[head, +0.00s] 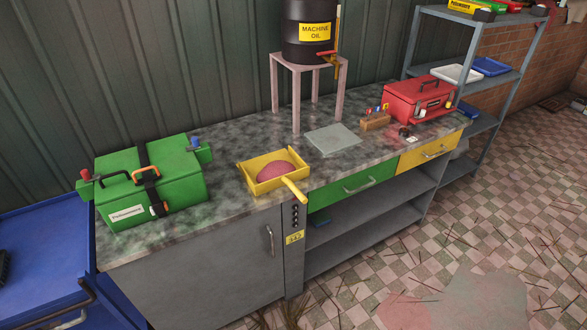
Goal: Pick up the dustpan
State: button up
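The yellow dustpan (262,187) lies on the grey stone-like worktop (228,222), near its front edge. It has a raised rim, and a pinkish-red rounded lump (274,175) sits in it. Its yellow handle (294,190) points toward the front right and reaches over the edge of the worktop. My gripper is not in view.
A green toolbox (165,185) stands left of the dustpan. A pale stand (309,68) bearing a black machine oil barrel (306,15) is behind. A flat grey plate (333,140) and a red toolbox (419,98) lie to the right. The tiled floor in front is mostly free.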

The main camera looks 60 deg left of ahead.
aim_at(264, 174)
jog(key=u, duration=0.05)
jog(key=i, duration=1.1)
jog(key=u, duration=0.35)
jog(key=k, duration=0.2)
jog(key=u, duration=3.05)
